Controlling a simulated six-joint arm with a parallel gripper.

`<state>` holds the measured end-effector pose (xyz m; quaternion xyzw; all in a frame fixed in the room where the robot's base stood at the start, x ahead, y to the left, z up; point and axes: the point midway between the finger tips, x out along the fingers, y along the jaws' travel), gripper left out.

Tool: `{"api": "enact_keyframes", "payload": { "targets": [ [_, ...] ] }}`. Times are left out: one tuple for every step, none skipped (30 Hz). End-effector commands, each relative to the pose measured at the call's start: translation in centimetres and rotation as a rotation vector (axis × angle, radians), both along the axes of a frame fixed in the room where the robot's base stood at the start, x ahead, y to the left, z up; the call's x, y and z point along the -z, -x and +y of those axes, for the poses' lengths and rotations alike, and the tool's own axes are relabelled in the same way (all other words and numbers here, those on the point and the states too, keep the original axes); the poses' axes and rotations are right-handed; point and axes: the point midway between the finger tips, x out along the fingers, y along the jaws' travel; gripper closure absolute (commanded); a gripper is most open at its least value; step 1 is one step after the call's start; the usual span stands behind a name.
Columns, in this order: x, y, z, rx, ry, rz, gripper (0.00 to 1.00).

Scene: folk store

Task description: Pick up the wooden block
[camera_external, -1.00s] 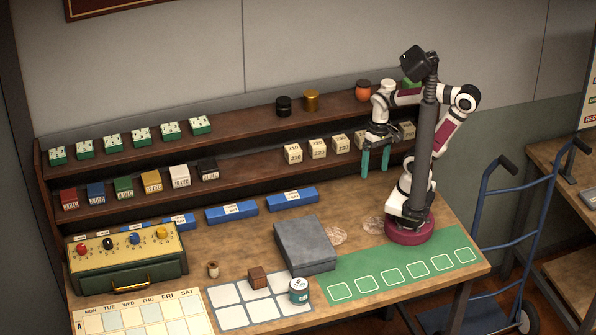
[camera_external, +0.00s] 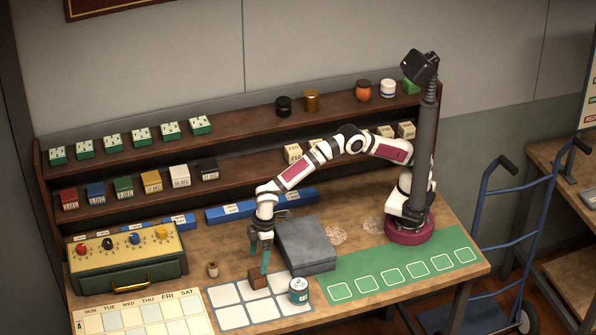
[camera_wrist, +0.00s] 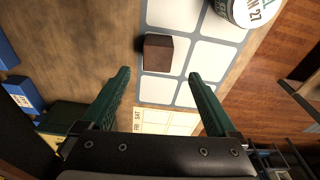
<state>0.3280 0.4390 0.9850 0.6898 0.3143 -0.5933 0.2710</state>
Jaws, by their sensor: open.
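A labelled round tin (camera_external: 299,291) stands on the mat right of the block. A grey box (camera_external: 306,247) is behind it. A calendar sheet (camera_external: 140,314) lies in front.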

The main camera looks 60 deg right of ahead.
Motion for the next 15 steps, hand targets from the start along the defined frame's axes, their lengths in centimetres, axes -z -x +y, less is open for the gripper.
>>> {"api": "enact_keyframes", "payload": {
  "targets": [
    [0.9, -0.1, 0.0, 0.001, 0.002, 0.002, 0.06],
    [1.3, -0.1, 0.1, 0.000, 0.000, 0.001, 0.06],
    [1.7, -0.2, 0.2, 0.001, 0.000, 0.002, 0.06],
    [2.1, -0.2, 0.2, 0.001, 0.001, 0.002, 0.06],
    [2.5, -0.2, 0.2, 0.002, 0.001, 0.002, 0.06],
    [3.2, -0.3, 0.1, 0.002, 0.001, 0.002, 0.06],
    [3.8, -0.4, 0.1, 0.002, 0.002, 0.002, 0.06],
    [4.5, -0.5, 0.0, 0.002, 0.002, 0.002, 0.06],
    [5.3, -0.5, 0.0, 0.002, 0.002, 0.002, 0.06],
    [5.9, -0.6, 0.1, 0.002, 0.001, 0.002, 0.06],
    [6.4, -0.6, 0.1, 0.002, 0.001, 0.002, 0.06],
    [6.9, -0.7, 0.2, 0.002, 0.001, 0.002, 0.06],
    [7.1, -0.7, 0.2, 0.002, -0.001, 0.001, 0.06],
    [7.2, -0.8, 0.3, 0.002, -0.002, 0.000, 0.06],
    [7.3, -0.8, 0.3, 0.002, -0.002, 0.000, 0.06]
  ]
}}
